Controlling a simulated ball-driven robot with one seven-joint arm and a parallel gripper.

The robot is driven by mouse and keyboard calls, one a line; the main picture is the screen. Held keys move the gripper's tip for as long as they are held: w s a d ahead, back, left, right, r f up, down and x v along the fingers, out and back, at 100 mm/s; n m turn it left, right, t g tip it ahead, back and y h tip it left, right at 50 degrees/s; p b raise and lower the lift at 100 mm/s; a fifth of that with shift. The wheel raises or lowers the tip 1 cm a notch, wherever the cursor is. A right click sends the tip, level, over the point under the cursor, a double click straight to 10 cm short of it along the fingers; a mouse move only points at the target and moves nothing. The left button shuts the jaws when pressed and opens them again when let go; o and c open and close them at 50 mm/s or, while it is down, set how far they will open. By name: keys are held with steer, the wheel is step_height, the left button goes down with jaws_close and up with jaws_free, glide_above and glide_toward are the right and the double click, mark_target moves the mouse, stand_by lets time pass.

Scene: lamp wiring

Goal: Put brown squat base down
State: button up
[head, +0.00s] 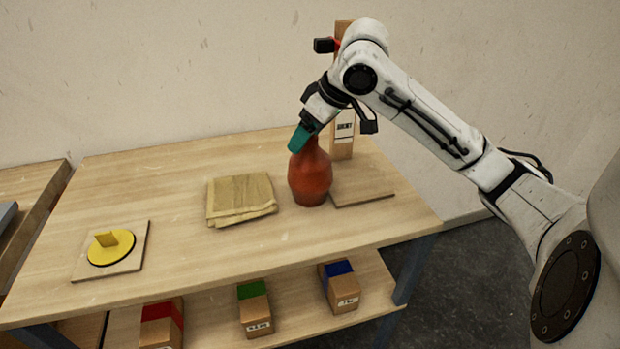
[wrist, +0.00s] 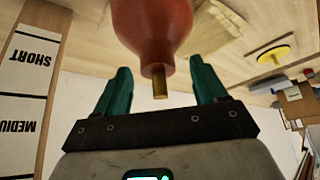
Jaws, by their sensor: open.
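The brown squat base (head: 310,178) is a reddish-brown, bottle-shaped lamp base. It stands upright on the table, between the folded cloth and a flat wooden board. My gripper (head: 297,140) is at the top of the base, its teal fingers reaching down to the neck. In the wrist view, the base (wrist: 155,28) shows upside down with a brass stub at its neck. My gripper's fingers (wrist: 160,68) are spread on either side of the neck with gaps, so it is open. The head view hides the neck behind the fingers.
The folded cloth (head: 240,196) lies left of the base. The flat board (head: 364,193) is at right, with an upright labelled post (head: 343,140) behind. A yellow disc (head: 111,248) sits on a board at far left. Boxes with red (head: 161,322), green (head: 254,309) and blue (head: 340,288) bands stand on the lower shelf.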

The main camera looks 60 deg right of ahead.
steer(key=shift+w+f, duration=0.2)
steer(key=shift+f, duration=0.2)
steer(key=c, duration=0.9)
steer(key=shift+f, duration=0.1)
jaws_close()
